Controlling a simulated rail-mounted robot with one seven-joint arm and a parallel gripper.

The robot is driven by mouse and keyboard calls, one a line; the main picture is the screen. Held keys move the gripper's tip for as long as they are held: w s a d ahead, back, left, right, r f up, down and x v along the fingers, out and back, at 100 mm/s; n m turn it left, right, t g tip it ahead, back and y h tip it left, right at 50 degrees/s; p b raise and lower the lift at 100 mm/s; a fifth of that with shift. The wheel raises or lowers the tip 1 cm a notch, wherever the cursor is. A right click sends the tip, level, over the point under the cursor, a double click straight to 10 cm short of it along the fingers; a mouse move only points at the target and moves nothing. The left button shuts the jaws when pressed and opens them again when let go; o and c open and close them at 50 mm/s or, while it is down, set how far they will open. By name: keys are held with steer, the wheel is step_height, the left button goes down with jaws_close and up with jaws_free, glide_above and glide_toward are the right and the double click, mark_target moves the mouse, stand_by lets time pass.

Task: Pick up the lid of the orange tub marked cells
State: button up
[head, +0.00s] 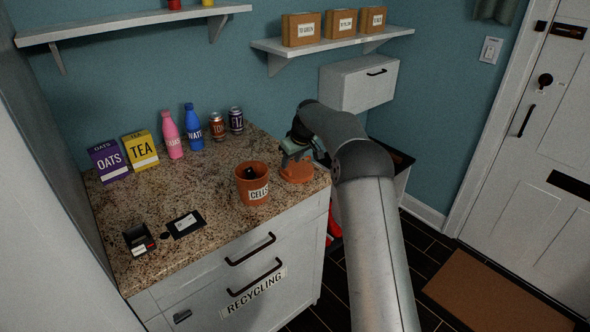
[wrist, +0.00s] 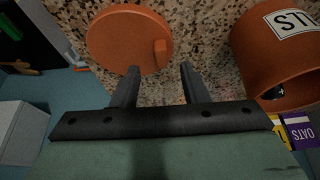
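The orange tub (head: 247,190) marked CELLS stands upright and uncovered on the speckled counter, with something dark inside. It also shows at the right of the wrist view (wrist: 262,62). Its round orange lid (head: 297,173) lies on the counter right of the tub, near the edge. In the wrist view the lid (wrist: 120,42) shows a small block-like handle (wrist: 160,53) near its rim. My gripper (head: 296,157) is just over the lid. In the wrist view the gripper (wrist: 159,70) is open, fingers apart and empty, with the handle in line with the gap between them. Contact cannot be told.
Several items stand along the counter's back: an oats box (head: 108,161), a tea box (head: 141,150), bottles and cans (head: 236,121). A black card (head: 185,223) and a small dark device (head: 138,239) lie front left. A white wall box (head: 358,84) hangs behind my arm.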

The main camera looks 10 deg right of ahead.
mark_target(289, 169)
steer(key=p+x, duration=0.1)
steer(key=x, duration=0.3)
steer(key=shift+w+a+f, duration=0.1)
steer(key=shift+a, duration=0.1)
jaws_close()
